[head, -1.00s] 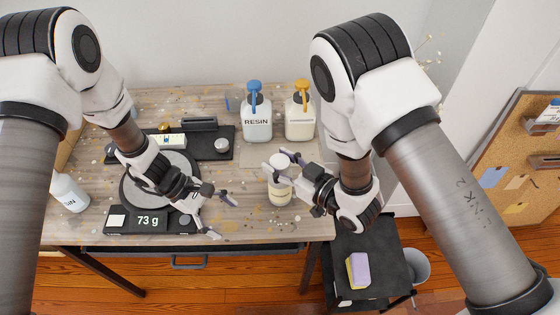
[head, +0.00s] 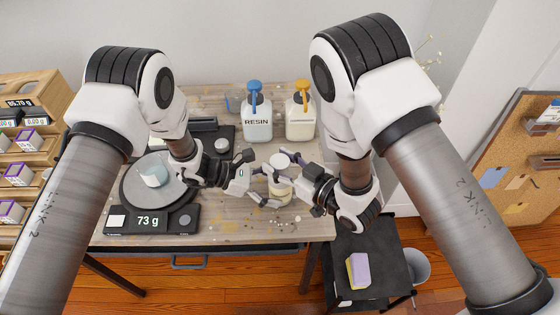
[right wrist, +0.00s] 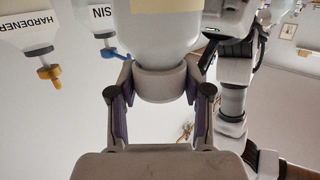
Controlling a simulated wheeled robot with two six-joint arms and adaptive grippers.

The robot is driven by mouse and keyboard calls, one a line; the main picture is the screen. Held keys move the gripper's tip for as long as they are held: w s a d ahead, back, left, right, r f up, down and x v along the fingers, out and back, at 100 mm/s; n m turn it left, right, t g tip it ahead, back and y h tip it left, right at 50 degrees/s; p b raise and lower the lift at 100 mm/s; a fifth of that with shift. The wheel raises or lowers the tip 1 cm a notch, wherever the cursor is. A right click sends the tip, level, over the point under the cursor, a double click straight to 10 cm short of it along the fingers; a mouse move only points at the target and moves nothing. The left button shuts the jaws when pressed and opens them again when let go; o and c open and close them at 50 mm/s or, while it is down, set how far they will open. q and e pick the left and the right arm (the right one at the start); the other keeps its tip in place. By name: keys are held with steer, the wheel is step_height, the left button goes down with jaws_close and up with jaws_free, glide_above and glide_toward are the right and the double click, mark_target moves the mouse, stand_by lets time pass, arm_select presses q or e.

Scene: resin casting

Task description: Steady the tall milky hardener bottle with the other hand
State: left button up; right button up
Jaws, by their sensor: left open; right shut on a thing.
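The milky hardener bottle (head: 280,191) stands upright near the table's right front, with a white cap (head: 280,160) and a pale label. My right gripper (head: 293,170) is shut on the bottle at its cap end. In the right wrist view the bottle (right wrist: 168,45) shows upside down, with the fingers (right wrist: 160,105) on both sides of the cap. My left gripper (head: 264,188) is open just left of the bottle, its fingers pointing toward it. I cannot tell whether they touch it.
A resin jug (head: 257,120) with a blue pump and a hardener jug (head: 300,118) with a yellow pump stand behind. A scale reading 73 g (head: 150,221) bears a cup (head: 153,176). A wooden rack (head: 38,95) is at left; a black stand (head: 375,250) is below right.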

arm_select(q)
steer(key=shift+d+f, duration=0.2)
steer(key=shift+d, duration=0.15)
steer(key=c, duration=1)
steer(key=shift+c, duration=0.7)
steer(key=shift+s+f, duration=0.1)
